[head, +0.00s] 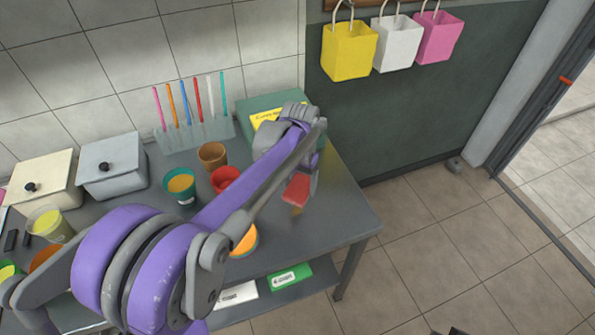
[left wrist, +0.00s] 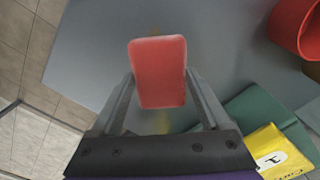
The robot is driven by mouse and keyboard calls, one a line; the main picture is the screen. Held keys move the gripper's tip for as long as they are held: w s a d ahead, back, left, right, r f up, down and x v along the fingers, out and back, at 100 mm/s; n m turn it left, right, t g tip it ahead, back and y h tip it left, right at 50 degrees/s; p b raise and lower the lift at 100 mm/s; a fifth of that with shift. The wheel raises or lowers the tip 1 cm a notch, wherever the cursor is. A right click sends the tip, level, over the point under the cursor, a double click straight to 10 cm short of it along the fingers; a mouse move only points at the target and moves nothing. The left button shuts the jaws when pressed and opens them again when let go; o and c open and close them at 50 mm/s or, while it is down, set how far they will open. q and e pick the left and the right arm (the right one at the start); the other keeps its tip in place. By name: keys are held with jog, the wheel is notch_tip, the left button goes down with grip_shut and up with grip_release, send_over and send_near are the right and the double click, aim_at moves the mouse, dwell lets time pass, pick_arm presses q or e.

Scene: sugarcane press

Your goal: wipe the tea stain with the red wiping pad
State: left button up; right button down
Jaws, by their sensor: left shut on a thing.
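The red wiping pad (head: 296,190) is held by my left gripper (head: 305,176) over the right part of the grey table (head: 345,215). In the left wrist view the pad (left wrist: 158,72) sits between the two fingers of the gripper (left wrist: 160,85), which are shut on it. I cannot tell whether the pad touches the table. Faint brownish-yellow marks, likely the tea stain (left wrist: 156,30), show just beyond the pad and between the fingers behind it. The pad hides what lies between them.
A red cup (head: 225,178), a brown cup (head: 212,155) and a teal cup (head: 180,185) stand left of my arm. A green box (head: 262,103) with a yellow label is behind the gripper. The table's right end is clear up to its edge.

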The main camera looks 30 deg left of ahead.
pick_arm(q)
jog(key=shift+r+p, duration=1)
jog(key=shift+r, duration=0.7)
